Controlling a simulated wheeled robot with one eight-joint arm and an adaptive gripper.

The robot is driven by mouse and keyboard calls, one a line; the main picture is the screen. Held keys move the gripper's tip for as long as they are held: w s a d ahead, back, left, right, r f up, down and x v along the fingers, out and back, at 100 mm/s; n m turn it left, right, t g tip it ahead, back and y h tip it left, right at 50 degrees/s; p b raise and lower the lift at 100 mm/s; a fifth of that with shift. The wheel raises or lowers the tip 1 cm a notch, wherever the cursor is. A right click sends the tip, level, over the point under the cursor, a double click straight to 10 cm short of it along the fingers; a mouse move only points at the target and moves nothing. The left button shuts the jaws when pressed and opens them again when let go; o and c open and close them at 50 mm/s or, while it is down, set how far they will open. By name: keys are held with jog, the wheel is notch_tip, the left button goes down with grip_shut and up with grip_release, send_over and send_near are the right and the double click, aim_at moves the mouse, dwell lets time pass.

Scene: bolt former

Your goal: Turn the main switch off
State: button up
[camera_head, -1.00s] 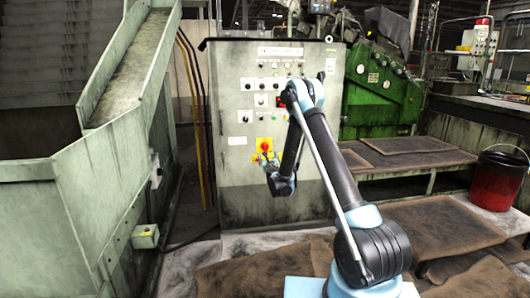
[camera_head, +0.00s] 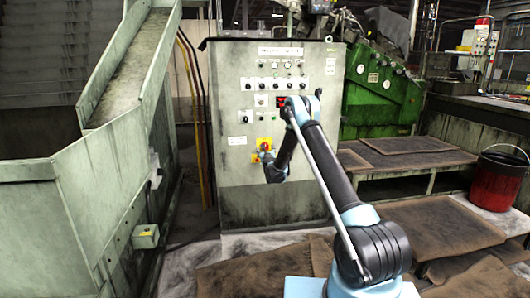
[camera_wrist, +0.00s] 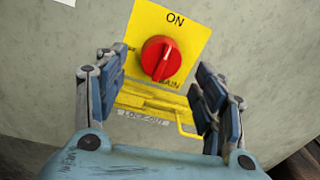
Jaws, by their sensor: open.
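The main switch is a round red knob (camera_wrist: 161,59) on a yellow plate (camera_wrist: 190,22) marked ON at the top. Its pale pointer line runs nearly upright, tilted slightly. A yellow lockout bar (camera_wrist: 152,104) sits below it. In the head view the yellow plate (camera_head: 264,142) is on the front of the grey cabinet, partly covered by my gripper (camera_head: 266,156). In the wrist view my gripper (camera_wrist: 160,66) is open, with one finger to each side of the knob. I see no clear contact with the knob; the remaining distance is hard to judge.
The grey control cabinet (camera_head: 235,190) carries rows of small switches and lamps above the main switch. A green-grey machine with a chute (camera_head: 100,195) stands to the left. Brown mats on a low platform (camera_head: 430,220) and a red bucket (camera_head: 497,180) are to the right.

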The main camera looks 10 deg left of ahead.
jog(key=shift+x, duration=1.9)
jog(key=c, duration=1.1)
